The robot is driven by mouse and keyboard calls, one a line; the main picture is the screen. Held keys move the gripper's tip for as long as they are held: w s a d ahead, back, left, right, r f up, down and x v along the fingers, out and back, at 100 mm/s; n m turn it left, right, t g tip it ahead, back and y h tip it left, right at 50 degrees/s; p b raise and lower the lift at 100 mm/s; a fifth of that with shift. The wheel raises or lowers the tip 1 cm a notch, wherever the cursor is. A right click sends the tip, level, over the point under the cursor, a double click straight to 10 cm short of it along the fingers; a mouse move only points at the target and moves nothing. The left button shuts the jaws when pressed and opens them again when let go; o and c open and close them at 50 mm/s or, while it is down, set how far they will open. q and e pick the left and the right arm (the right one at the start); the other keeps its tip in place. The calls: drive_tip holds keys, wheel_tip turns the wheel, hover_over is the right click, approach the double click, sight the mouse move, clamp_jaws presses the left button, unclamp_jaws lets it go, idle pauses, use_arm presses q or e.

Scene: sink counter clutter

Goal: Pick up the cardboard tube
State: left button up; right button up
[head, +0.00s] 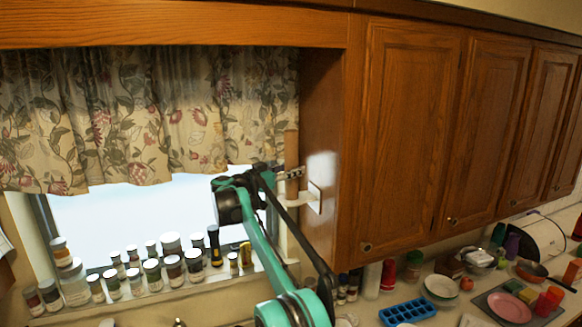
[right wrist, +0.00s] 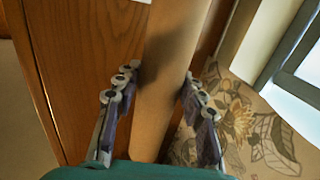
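The cardboard tube (head: 291,150) is a plain brown cylinder standing upright against the cabinet's side, right of the curtain. My right gripper (head: 284,174) reaches up to its lower part in the head view. In the right wrist view, the tube (right wrist: 170,60) runs between the two fingers of my right gripper (right wrist: 161,80). Both fingertips sit against its sides, so the gripper looks shut on it. The tube's lower end is partly hidden by the gripper. My left gripper is in neither view.
The flowered curtain (head: 130,115) hangs close on the left. Several jars (head: 173,270) line the windowsill. A blue ice tray (head: 408,312) and dishes crowd the counter at lower right.

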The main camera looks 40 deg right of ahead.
sight(286, 140)
idle(0.3)
drive_tip(key=shift+r, duration=0.65)
wheel_tip(286, 140, up, 8)
drive_tip(key=shift+f+p, duration=0.25)
drive_tip(key=shift+p, duration=0.75)
drive_tip(key=shift+r+p, duration=0.3)
drive_tip(key=shift+r, duration=0.35)
drive_tip(key=shift+s, duration=0.1)
